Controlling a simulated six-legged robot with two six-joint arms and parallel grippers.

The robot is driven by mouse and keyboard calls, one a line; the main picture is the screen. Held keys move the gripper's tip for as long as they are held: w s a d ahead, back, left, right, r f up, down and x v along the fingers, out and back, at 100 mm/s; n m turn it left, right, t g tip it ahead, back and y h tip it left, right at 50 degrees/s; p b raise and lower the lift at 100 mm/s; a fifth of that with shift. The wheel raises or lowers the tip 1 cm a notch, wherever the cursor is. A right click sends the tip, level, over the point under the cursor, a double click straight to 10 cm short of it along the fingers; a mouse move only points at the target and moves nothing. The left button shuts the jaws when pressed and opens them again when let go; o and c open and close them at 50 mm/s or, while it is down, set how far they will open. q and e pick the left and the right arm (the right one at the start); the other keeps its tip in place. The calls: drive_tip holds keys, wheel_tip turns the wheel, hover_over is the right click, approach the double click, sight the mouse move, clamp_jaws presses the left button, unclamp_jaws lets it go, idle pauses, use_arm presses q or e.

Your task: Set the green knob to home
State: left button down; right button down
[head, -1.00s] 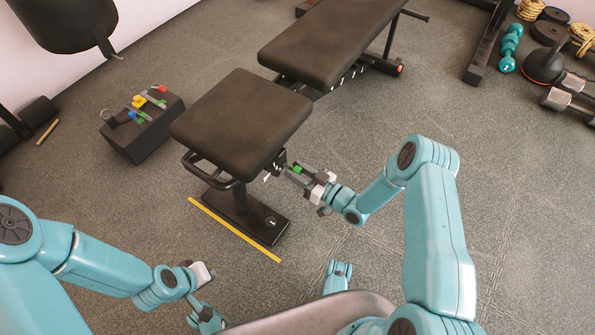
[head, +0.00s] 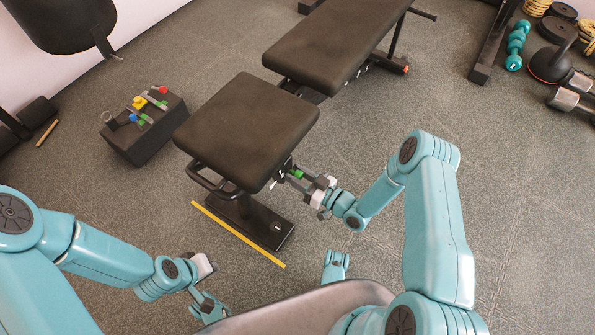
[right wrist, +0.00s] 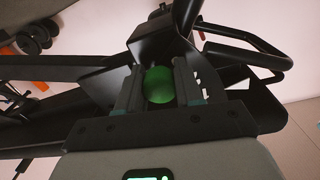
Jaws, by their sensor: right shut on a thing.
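The green knob (right wrist: 160,86) shows between the two fingers of my right gripper in the right wrist view, close to the black bench frame. In the head view the knob (head: 298,174) is a small green spot beside the seat's right edge. My right gripper (head: 300,178) is shut on it. The adjustable bench has a dark padded seat (head: 248,128) and a long back pad (head: 328,45). My left gripper (head: 205,285) is low at the bottom left, away from the bench; its jaws are too unclear to judge. Any home mark is too small to read.
A black box (head: 146,132) with coloured knobs or pins stands left of the bench. A yellow strip (head: 238,235) lies on the floor before it. Dumbbells (head: 517,45) and plates are at the upper right.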

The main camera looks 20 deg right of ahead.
drive_tip(key=shift+a, duration=0.1)
drive_tip(key=c, duration=0.7)
unclamp_jaws()
drive_tip(key=shift+c, duration=0.2)
drive_tip(key=shift+s, duration=0.1)
drive_tip(key=shift+s+d+r, duration=0.1)
drive_tip(key=shift+s+d, duration=0.2)
drive_tip(key=shift+d, duration=0.05)
use_arm(q)
drive_tip(key=shift+g, duration=0.6)
drive_tip(key=shift+s+d+r+p, duration=0.15)
drive_tip(key=shift+s+r+p, duration=0.65)
drive_tip(key=shift+r+p, duration=0.3)
drive_tip(key=shift+s+d+r+p, duration=0.1)
drive_tip(key=shift+s+r+p, duration=0.7)
drive_tip(key=shift+r+p, duration=0.25)
use_arm(e)
drive_tip(key=v, duration=1.5)
drive_tip(key=shift+s, duration=0.2)
drive_tip(key=shift+d, duration=0.15)
